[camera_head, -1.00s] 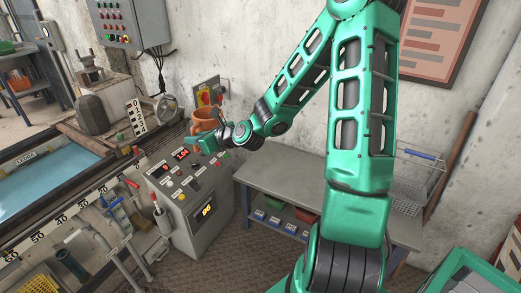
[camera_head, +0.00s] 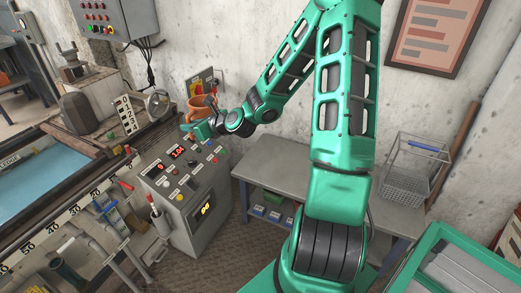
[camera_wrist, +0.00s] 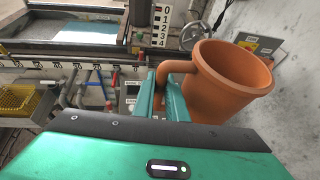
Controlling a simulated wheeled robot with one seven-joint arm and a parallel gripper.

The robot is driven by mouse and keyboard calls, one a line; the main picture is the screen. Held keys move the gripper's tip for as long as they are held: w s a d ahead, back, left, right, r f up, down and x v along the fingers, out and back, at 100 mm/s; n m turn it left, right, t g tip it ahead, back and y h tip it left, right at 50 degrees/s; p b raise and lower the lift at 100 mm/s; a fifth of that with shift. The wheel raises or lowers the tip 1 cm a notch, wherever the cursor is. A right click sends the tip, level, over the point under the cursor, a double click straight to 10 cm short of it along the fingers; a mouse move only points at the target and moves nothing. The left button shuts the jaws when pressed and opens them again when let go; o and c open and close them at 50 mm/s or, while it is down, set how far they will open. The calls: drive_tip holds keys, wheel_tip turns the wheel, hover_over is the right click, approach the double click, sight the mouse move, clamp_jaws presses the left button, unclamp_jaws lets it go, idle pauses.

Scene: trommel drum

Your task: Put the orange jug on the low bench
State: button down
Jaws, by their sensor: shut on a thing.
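The orange jug (camera_wrist: 222,85) is large in the wrist view, to the right of the fingers, with its open mouth in sight. My gripper (camera_wrist: 165,95) is shut on the jug's handle. In the head view the jug (camera_head: 201,105) is held above the back of the grey control console, and my gripper (camera_head: 196,127) is partly hidden by my wrist. The low grey bench (camera_head: 270,160) stands along the wall, right of the console, with my arm crossing in front of it.
The control console (camera_head: 186,190) has buttons and red displays. A wire basket (camera_head: 407,170) stands at the bench's right end. Small blue bins (camera_head: 259,211) sit on the shelf under the bench. The bench top's left part looks clear. A tank with blue water (camera_head: 40,170) is at left.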

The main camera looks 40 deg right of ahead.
drive_tip(key=s+d+f+m+h, duration=0.35)
drive_tip(key=d+f, duration=0.75)
drive_tip(key=d, duration=0.4)
drive_tip(key=s+d+f+m+h, duration=0.2)
drive_tip(key=d+f+m+h, duration=0.15)
drive_tip(key=d+f, duration=0.9)
drive_tip(key=shift+h, duration=0.4)
drive_tip(key=shift+d+f, duration=0.3)
drive_tip(key=shift+f, duration=1.3)
drive_tip(key=shift+d+f, duration=0.3)
drive_tip(key=shift+f, duration=1.35)
drive_tip(key=shift+d+f, duration=0.3)
drive_tip(key=shift+f, duration=1.65)
drive_tip(key=c, duration=1.7)
unclamp_jaws()
drive_tip(key=shift+s, duration=0.1)
drive_tip(key=v, duration=1)
drive_tip(key=shift+s+r, duration=0.1)
drive_tip(key=shift+r, duration=5.1)
